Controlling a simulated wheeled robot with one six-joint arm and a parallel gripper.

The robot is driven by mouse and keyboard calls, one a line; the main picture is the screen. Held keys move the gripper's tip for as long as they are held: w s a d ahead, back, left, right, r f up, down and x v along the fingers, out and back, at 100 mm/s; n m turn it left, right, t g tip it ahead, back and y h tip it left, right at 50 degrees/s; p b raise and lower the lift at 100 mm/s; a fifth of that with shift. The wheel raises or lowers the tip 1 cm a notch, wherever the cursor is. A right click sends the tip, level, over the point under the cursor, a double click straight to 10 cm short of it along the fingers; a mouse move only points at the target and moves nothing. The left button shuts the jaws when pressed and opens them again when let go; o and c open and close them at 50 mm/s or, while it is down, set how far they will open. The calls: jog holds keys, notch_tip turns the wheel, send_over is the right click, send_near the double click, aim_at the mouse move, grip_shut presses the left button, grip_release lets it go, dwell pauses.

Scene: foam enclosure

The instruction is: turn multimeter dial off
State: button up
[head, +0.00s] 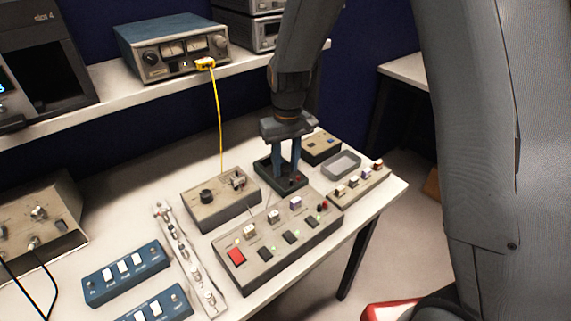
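A dark, box-shaped device (264,166), which looks like the multimeter, lies on the white table among several beige control boxes. My gripper (284,180) points straight down over it, with its two bluish fingers apart and a gap between them. The fingertips are at or just above the top face of the device; I cannot tell whether they touch it. I cannot make out the dial or its setting, as the fingers cover part of the face. A small red spot shows near the right fingertip.
A beige box with a black knob (222,203) stands close on the left. A beige panel with a red button (281,239) is in front. A grey tray (342,164) and a switch strip (358,184) lie to the right. A yellow cable (218,115) hangs from the shelf behind.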

aim_at(286, 168)
jog(key=shift+o, duration=0.6)
jog(key=shift+d+r+b, duration=0.1)
jog(key=shift+r+b, duration=0.95)
jog(key=shift+r, duration=2.85)
jog(key=s+d+f+m, duration=0.2)
jog(key=s+d, duration=0.5)
jog(key=s+d+f+m+t, duration=0.1)
jog(key=s+d+m, duration=0.1)
jog(key=s+d, duration=0.5)
jog(key=shift+s+d+f+t+b, duration=0.3)
jog(key=shift+s+f, duration=0.1)
jog(key=shift+s, duration=0.2)
